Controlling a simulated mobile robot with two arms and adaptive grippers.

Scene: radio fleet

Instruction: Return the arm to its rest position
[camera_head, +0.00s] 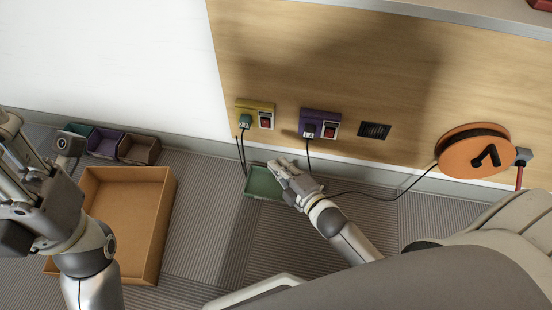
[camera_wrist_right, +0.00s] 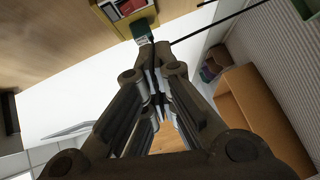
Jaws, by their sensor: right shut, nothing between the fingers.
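My right gripper (camera_head: 284,172) reaches in from the lower right and is over the green tray (camera_head: 258,190) on the floor by the wall. In the right wrist view its fingers (camera_wrist_right: 154,75) are shut with nothing between them. There the fingertips appear just below the teal plug (camera_wrist_right: 142,30) in the yellow socket (camera_wrist_right: 112,5); I cannot tell the gap. My left gripper (camera_head: 25,185) is at the left edge, partly cut off, and its fingers do not show clearly.
The yellow socket (camera_head: 252,106) and purple socket (camera_head: 330,117) hold plugs with black cables. A vent (camera_head: 374,131) and orange cable reel (camera_head: 462,158) are farther right. A cardboard box (camera_head: 163,215) and small bins (camera_head: 139,150) stand left. Ribbed floor (camera_head: 205,220) is clear between box and tray.

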